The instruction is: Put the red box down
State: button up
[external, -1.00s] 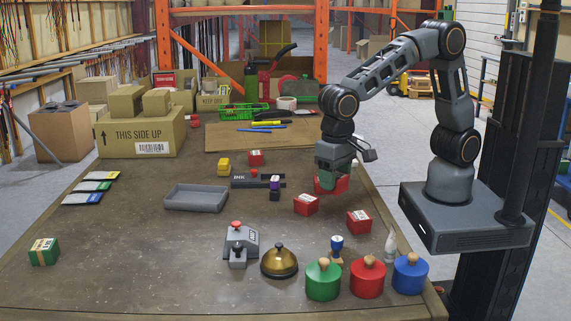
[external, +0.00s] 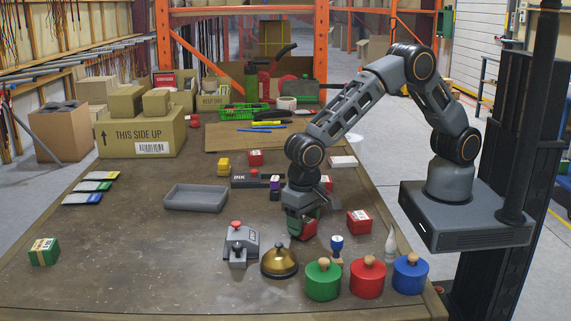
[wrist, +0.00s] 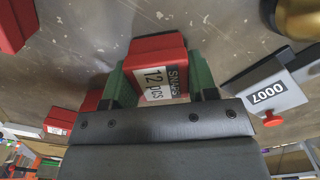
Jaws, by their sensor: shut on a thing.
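The red box (wrist: 155,70), with a white label reading "SNAPS 12 pcs", sits between the green fingers of my gripper (wrist: 160,85) in the wrist view. In the external view my gripper (external: 304,222) points down over the right part of the table. It is shut on the red box (external: 303,232), which shows only partly there. The box is low, at or just above the table; I cannot tell whether it touches.
Another red box (external: 359,222) stands to the right. A brass bell (external: 279,262), a grey stamp device (external: 240,247) and a blue-topped stamp (external: 337,244) are close in front. Green (external: 323,282), red (external: 367,280) and blue (external: 410,276) lidded pots line the front right.

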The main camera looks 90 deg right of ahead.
jog(key=shift+f, duration=0.25)
jog(key=shift+f, duration=0.15)
jog(key=o, duration=1)
jog(key=shift+c, duration=0.2)
notch_tip(320, 180, up, 12)
jog(key=s+d+r+n+t, duration=0.1)
jog(key=s+d+r+n, duration=0.1)
jog(key=s+d+r, duration=0.45)
jog(key=s+d+f+n+t, duration=0.2)
jog(key=s+d+n, duration=0.5)
jog(key=s+d, duration=0.6)
jog(key=shift+s+d+f, duration=0.15)
jog(key=shift+s+f, duration=0.25)
jog(key=shift+s, duration=0.65)
